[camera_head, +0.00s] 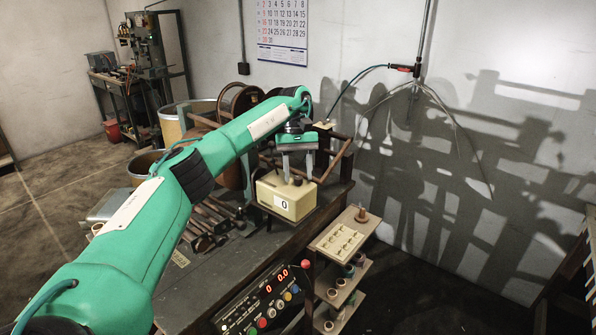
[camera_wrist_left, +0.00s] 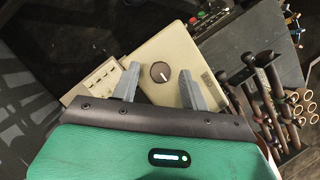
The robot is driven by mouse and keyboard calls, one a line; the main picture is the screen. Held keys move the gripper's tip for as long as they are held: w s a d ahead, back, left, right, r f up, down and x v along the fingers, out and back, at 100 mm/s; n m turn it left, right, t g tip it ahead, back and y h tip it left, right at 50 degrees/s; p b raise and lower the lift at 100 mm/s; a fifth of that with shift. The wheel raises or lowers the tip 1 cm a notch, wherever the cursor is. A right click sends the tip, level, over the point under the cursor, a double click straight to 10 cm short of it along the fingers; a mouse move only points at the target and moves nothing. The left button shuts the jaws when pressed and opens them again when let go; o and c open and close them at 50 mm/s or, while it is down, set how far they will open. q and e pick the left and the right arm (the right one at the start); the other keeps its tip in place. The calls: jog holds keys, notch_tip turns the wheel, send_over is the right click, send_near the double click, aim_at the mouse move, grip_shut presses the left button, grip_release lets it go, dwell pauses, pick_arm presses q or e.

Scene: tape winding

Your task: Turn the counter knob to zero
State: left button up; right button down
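The counter is a cream box (camera_head: 285,197) with a white label reading 0 on its front, standing on the dark workbench (camera_head: 232,262). Its knob (camera_wrist_left: 160,72) is a small dark round dial with a pale pointer line, on the box top (camera_wrist_left: 172,50) in the left wrist view. My left gripper (camera_head: 297,165) is above the box top, pointing down. In the left wrist view its two grey fingers (camera_wrist_left: 158,86) are spread on either side of the knob with gaps, empty. Whether the fingertips touch the box top cannot be told. My right gripper is not in view.
Several hammer-like tools (camera_head: 208,222) lie left of the box. A control panel (camera_head: 262,302) with red digits and buttons is at the bench front. A small shelf (camera_head: 338,250) with spools stands to the right. A brown drum (camera_head: 232,165) stands behind my arm.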

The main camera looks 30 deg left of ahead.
pick_arm(q)
jog(key=shift+w+a+r, duration=0.1)
jog(key=shift+w+r, duration=0.1)
jog(key=shift+r, duration=0.4)
jog(key=p+v, duration=1.2)
jog(key=p, duration=0.2)
jog(key=shift+r, duration=0.25)
jog(key=shift+f, duration=0.15)
